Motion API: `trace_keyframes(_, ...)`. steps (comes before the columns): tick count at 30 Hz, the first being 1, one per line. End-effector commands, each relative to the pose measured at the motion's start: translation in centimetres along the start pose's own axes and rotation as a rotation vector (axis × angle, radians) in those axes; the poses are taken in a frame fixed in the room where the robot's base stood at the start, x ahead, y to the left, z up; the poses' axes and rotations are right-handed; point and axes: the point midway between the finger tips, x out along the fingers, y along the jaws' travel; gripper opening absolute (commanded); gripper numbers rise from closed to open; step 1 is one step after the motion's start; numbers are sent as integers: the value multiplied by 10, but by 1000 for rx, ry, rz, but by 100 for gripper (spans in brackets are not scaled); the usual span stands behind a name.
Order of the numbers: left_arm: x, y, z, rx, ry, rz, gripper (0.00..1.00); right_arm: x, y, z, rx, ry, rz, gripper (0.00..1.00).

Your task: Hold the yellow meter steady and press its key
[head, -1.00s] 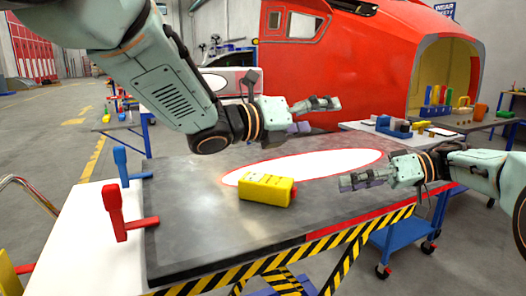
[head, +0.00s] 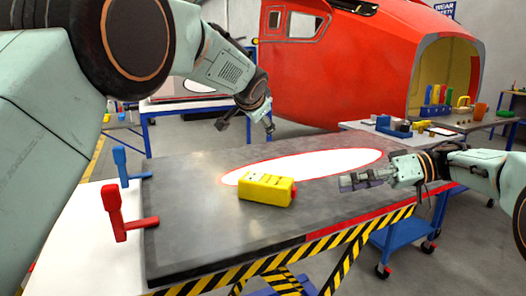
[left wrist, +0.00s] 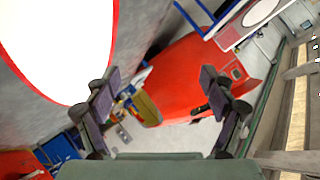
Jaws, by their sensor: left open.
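The yellow meter (head: 266,189) lies on the grey metal tabletop (head: 205,225), at the near edge of a white oval with a red rim. It has dark marks on its upper left part and a red piece at its right end. I cannot make out which part is the key.
Red (head: 129,213) and blue (head: 121,165) clamps are on the table's left edge. The white oval (head: 320,165) is bare. A red train nosecone (head: 350,65) stands behind. A side table (head: 365,128) with small items is at the back right.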

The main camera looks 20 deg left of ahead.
Motion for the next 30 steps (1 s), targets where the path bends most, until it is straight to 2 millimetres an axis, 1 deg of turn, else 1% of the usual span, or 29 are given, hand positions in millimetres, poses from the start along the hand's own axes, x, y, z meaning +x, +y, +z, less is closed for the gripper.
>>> trace_keyframes(1, 2, 0, 4, -101, -42, 5, 83, 0, 0, 0, 0, 0, 0, 38)
trace_keyframes(6, 2, 5, 21, -457, -200, 17, 83, 0, 0, 0, 0, 0, 0, 38)
trace_keyframes(11, -4, 17, 34, -782, -354, 10, 83, 0, 0, 0, 0, 0, 0, 38)
trace_keyframes(14, -10, 27, 41, -977, -456, -2, 83, 0, 0, 0, 0, 0, 0, 38)
trace_keyframes(20, -31, 52, 50, -1336, -675, -54, 83, 0, 0, 0, 0, 0, 0, 38)
trace_keyframes(24, -51, 70, 54, -1557, -839, -115, 83, 0, 0, 0, 0, 0, 0, 38)
trace_keyframes(27, -66, 82, 55, -1687, -954, -170, 83, 0, 0, 0, 0, 0, 0, 38)
trace_keyframes(30, -80, 91, 56, -1781, -1051, -228, 83, 0, 0, 0, 0, 0, 0, 38)
